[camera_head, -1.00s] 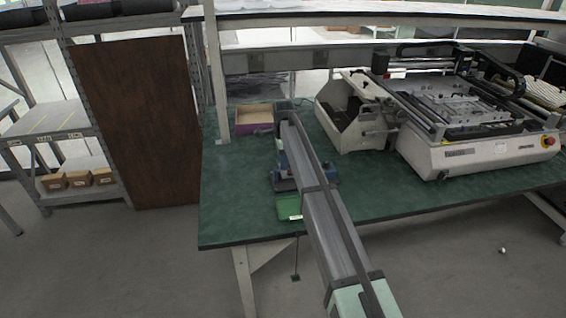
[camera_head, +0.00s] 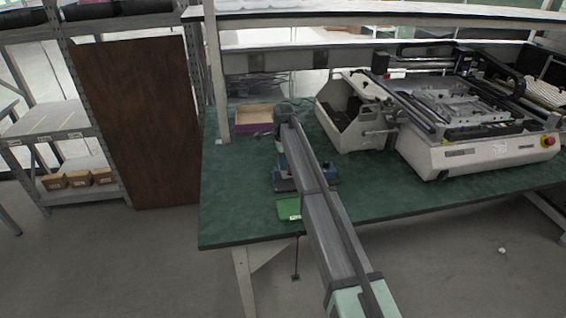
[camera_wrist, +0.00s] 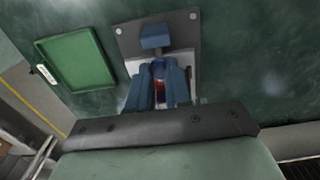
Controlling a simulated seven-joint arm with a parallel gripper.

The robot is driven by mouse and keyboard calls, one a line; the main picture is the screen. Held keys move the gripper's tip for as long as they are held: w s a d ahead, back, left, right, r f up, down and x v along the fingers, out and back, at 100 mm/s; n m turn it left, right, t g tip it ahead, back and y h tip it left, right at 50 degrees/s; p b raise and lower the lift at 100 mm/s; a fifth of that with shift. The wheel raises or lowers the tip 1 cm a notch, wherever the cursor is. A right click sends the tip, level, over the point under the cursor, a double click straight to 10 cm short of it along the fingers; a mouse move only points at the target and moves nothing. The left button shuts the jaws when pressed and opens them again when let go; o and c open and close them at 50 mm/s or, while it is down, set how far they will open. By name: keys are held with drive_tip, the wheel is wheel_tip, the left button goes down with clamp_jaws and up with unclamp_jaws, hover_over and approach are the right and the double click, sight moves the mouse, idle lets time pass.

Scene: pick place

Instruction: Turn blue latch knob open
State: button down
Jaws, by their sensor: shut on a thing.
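The latch fixture is a grey plate (camera_wrist: 183,27) with a blue block (camera_wrist: 155,38) at its far end, seen in the wrist view. My gripper (camera_wrist: 159,72) has two blue fingers over this plate, closed around a small part with blue and red on it. This part appears to be the blue latch knob (camera_wrist: 158,70), mostly hidden between the fingers; its turn angle cannot be read. In the head view the fixture (camera_head: 281,184) stands on the green table, largely covered by my arm, and my fingertips are hidden.
A green tray (camera_wrist: 103,66) lies beside the fixture; it also shows in the head view (camera_head: 285,209) near the table's front edge. An open box (camera_head: 256,113) stands behind. A large white machine (camera_head: 470,150) fills the table's right side. A shelf (camera_head: 380,18) runs above.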

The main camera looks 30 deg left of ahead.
drive_tip(key=shift+n, duration=1.6)
drive_tip(key=c, duration=1.1)
unclamp_jaws()
drive_tip(key=shift+o, duration=0.2)
wheel_tip(320, 180, up, 14)
drive_tip(key=shift+f, duration=0.1)
